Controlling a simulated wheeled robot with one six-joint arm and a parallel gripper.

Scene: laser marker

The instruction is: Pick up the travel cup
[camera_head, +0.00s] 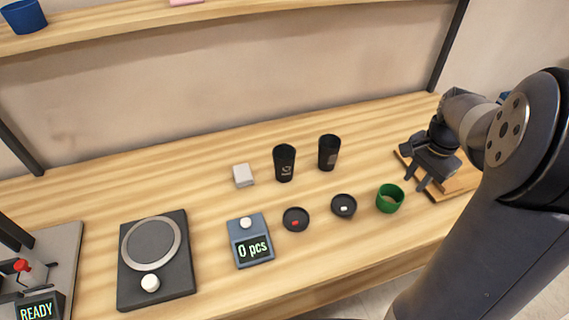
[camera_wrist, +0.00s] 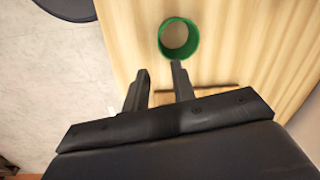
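Two black travel cups stand upright on the wooden table in the head view. The left travel cup (camera_head: 284,163) has a pale logo, and the right travel cup (camera_head: 329,152) has a grey patch. Two round black lids lie in front of them, one lid (camera_head: 295,219) with a red tab and one lid (camera_head: 343,205) with a white tab. My gripper (camera_head: 417,186) is open and empty, to the right of both cups, beside a green round container (camera_head: 390,198). In the wrist view the fingers (camera_wrist: 160,80) are apart, with the green container (camera_wrist: 179,39) ahead of them. No travel cup shows there.
A white block (camera_head: 243,175) sits left of the cups. A counter reading "0 pcs" (camera_head: 250,241), a dark round-plate device (camera_head: 157,262) and a machine reading "READY" (camera_head: 40,306) stand further left. A wooden board (camera_head: 459,181) lies under my gripper. A shelf (camera_head: 130,20) runs above.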

